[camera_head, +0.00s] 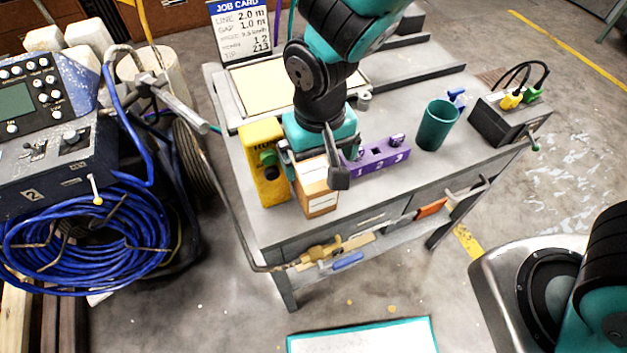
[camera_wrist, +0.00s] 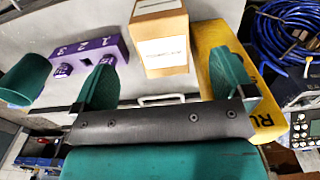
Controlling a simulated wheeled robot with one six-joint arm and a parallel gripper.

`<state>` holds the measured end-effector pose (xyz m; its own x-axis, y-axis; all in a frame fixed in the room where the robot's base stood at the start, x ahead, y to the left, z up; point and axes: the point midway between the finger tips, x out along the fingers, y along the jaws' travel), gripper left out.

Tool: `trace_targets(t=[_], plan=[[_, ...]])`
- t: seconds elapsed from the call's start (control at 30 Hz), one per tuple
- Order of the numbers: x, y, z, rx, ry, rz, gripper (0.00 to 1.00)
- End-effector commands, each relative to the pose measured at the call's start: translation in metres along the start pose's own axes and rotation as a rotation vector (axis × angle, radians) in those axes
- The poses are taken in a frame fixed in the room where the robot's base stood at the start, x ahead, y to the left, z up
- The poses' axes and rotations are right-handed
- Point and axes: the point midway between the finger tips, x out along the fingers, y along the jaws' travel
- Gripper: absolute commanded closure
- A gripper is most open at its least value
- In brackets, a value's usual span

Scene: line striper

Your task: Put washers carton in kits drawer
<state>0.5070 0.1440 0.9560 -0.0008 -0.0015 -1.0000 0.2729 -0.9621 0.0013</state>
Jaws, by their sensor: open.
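A cardboard carton (camera_head: 317,190) with a white label stands on the workbench near its front edge. It also shows in the wrist view (camera_wrist: 162,50); its print is too small to read surely. My gripper (camera_head: 313,168) is open above the carton, jaws on either side of its top in the head view. In the wrist view its green fingers (camera_wrist: 165,82) are spread with the carton between and beyond them. Drawer fronts (camera_head: 365,217) run along the bench below the top and look shut; I cannot read which is the kits drawer. A pale handle (camera_wrist: 160,99) shows below the carton in the wrist view.
A yellow box (camera_head: 262,160) stands close left of the carton, a purple numbered block (camera_head: 378,155) right. A green cup (camera_head: 436,125) and dark box (camera_head: 503,122) stand farther right. Tools lie on the lower shelf (camera_head: 385,238). A machine with blue hose (camera_head: 85,235) stands left.

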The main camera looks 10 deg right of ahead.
Motion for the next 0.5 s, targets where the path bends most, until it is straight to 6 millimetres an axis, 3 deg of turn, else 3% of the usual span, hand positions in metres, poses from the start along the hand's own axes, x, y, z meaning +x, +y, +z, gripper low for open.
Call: trace_targets(t=[0.33,0.5], plan=[[0.033,0.000,0.003,-0.002,-0.003,0.001,0.00],[0.060,-0.001,0.008,-0.002,-0.003,0.001,0.00]])
